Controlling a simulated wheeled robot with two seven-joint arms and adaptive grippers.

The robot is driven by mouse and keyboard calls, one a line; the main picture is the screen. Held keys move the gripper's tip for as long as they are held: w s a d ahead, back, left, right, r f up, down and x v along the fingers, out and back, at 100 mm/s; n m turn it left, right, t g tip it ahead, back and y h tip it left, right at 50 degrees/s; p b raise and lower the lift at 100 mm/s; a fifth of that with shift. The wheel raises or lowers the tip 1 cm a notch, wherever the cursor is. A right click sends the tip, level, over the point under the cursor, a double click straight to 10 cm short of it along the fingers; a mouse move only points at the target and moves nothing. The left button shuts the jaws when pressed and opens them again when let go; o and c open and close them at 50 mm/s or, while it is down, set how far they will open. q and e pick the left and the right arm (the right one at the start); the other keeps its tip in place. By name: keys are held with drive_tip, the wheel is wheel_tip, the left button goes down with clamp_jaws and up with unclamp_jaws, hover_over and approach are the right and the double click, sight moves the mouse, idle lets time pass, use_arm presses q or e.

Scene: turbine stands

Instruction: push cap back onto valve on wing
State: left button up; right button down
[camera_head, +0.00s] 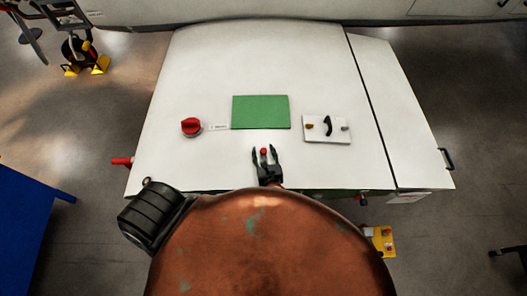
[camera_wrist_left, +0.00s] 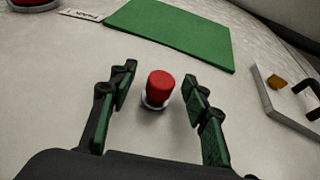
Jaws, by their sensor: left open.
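A small red cap (camera_wrist_left: 160,86) stands upright on the white wing surface, with a pale ring, seemingly the valve (camera_wrist_left: 156,103), at its base. In the head view the cap (camera_head: 263,151) shows between the fingertips of my left gripper (camera_head: 265,152). My left gripper is open, and in the left wrist view its two fingers (camera_wrist_left: 157,90) stand on either side of the cap with clear gaps. Whether the cap is fully seated on the ring cannot be told. My right gripper is not in view.
A green mat (camera_head: 261,112) lies beyond the cap on the white wing (camera_head: 215,70). A larger red knob (camera_head: 191,126) with a small label is at the left. A white plate with a black handle (camera_head: 327,128) is at the right. A blue table (camera_head: 30,215) stands at the far left.

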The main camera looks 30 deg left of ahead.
sight(264, 154)
use_arm(q)
drive_tip(key=shift+s+d+r, duration=0.1)
drive_tip(key=shift+p+v, duration=0.95)
drive_tip(key=shift+v, duration=0.3)
drive_tip(key=shift+p+v, duration=1.25)
drive_tip(key=shift+v, duration=0.8)
